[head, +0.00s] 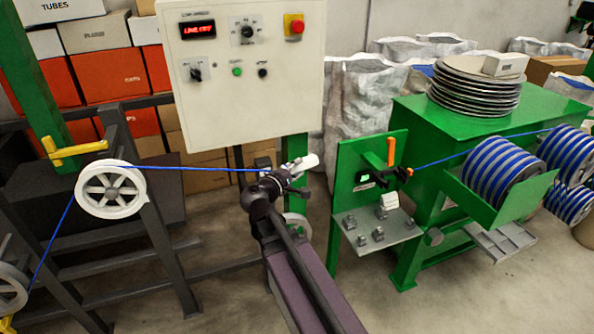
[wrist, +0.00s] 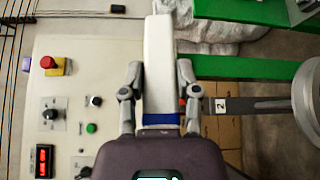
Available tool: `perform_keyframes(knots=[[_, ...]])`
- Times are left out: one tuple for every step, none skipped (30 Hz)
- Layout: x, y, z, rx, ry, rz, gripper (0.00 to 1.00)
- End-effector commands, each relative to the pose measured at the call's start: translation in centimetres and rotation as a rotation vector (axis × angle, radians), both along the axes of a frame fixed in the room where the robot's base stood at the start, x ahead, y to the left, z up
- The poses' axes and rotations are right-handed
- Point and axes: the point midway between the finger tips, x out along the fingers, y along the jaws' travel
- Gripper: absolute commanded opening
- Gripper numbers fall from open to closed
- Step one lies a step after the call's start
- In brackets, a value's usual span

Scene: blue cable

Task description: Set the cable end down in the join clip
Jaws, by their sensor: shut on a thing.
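My gripper (head: 288,177) is in front of the green post below the control panel. It is shut on the blue cable (head: 200,169), which runs taut to it from the white pulley at the left. In the wrist view, a short blue band of cable (wrist: 160,118) crosses between my fingers (wrist: 159,92), against a pale block (wrist: 158,60). The exact cable tip is hidden. A dark clip-like fixture (head: 384,176) with a small green light sits on the green stand, right of my gripper and apart from it. I cannot tell for certain that it is the join clip.
A second blue cable (head: 460,155) runs from the striped spools (head: 503,170) to the stand's fixture. An orange lever (head: 391,152) stands above it. The grey shelf (head: 375,232) carries small blocks. The control panel (head: 240,80) rises behind my gripper.

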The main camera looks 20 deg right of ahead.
Motion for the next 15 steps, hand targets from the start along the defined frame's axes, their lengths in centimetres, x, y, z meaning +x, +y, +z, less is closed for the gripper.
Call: perform_keyframes(knots=[[0.0,0.0,0.0,0.0,0.0,0.0,0.0],[0.0,0.0,0.0,0.0,0.0,0.0,0.0],[0.0,0.0,0.0,0.0,0.0,0.0,0.0],[0.0,0.0,0.0,0.0,0.0,0.0,0.0],[0.0,0.0,0.0,0.0,0.0,0.0,0.0],[0.0,-0.1,-0.1,0.0,0.0,0.0,0.0],[0.0,-0.1,-0.1,0.0,0.0,0.0,0.0],[0.0,-0.2,-0.2,0.0,0.0,0.0,0.0],[-0.1,-0.3,-0.4,0.0,0.0,-0.001,0.0],[-0.1,-0.5,-0.5,0.0,0.0,-0.001,0.0],[-0.1,-0.6,-0.7,0.0,0.0,-0.001,0.0],[-0.1,-0.9,-1.0,0.0,0.0,-0.002,0.0],[-0.1,-1.1,-1.2,0.0,0.0,-0.003,0.0],[-0.1,-1.3,-1.4,0.0,0.0,-0.003,0.0],[-0.1,-1.6,-1.7,0.0,0.0,-0.003,0.0]])
